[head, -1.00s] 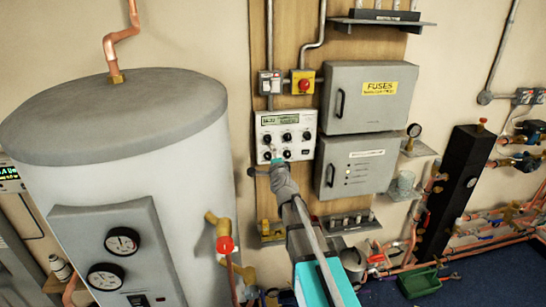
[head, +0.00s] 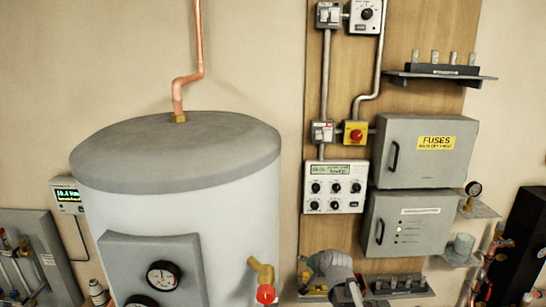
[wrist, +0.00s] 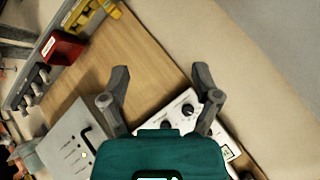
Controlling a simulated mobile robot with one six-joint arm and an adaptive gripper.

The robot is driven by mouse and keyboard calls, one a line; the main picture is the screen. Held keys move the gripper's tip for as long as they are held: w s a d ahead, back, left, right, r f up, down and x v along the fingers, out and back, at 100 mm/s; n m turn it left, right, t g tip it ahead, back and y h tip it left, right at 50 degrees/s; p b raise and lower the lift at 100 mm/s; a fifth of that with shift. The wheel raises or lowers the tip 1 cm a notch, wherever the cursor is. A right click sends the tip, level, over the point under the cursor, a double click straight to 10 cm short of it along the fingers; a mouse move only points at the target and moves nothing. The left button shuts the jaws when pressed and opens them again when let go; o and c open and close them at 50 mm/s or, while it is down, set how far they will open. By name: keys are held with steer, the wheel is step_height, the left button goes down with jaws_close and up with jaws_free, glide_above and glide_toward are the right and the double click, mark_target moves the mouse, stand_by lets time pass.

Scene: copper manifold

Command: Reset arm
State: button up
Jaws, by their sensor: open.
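My gripper shows in the wrist view (wrist: 161,90) with its two grey fingers spread apart and nothing between them. Behind the fingers are the wooden backboard (wrist: 145,60) and part of a white control panel with knobs (wrist: 185,108). In the head view my arm (head: 335,270) shows at the bottom, below the same control panel (head: 335,187); its fingertips are hard to make out there.
A large grey-topped tank (head: 180,160) stands at the left. Two grey boxes, the fuse box (head: 422,155) and a lower box (head: 405,225), hang right of the panel. A red-button switch (head: 356,132) is above the panel. A shelf (head: 440,78) juts out at upper right.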

steer(key=s+d+f+n+g+h, duration=0.1)
steer(key=s+f+n+g, duration=0.1)
steer(key=s, duration=0.4)
steer(key=s+d+f+n+g+h+b, duration=0.1)
steer(key=s+d+f+n+g, duration=0.1)
steer(key=s, duration=0.5)
steer(key=s+d+f+n+g+h+b, duration=0.1)
steer(key=s+d+f+n+g, duration=0.1)
steer(key=s+f+g, duration=0.2)
steer(key=s+g, duration=0.1)
steer(key=s, duration=0.2)
steer(key=shift+d+f+h, duration=0.2)
steer(key=shift+f+h, duration=0.05)
steer(key=shift+h, duration=0.05)
steer(key=shift+w, duration=0.1)
stand_by(0.3)
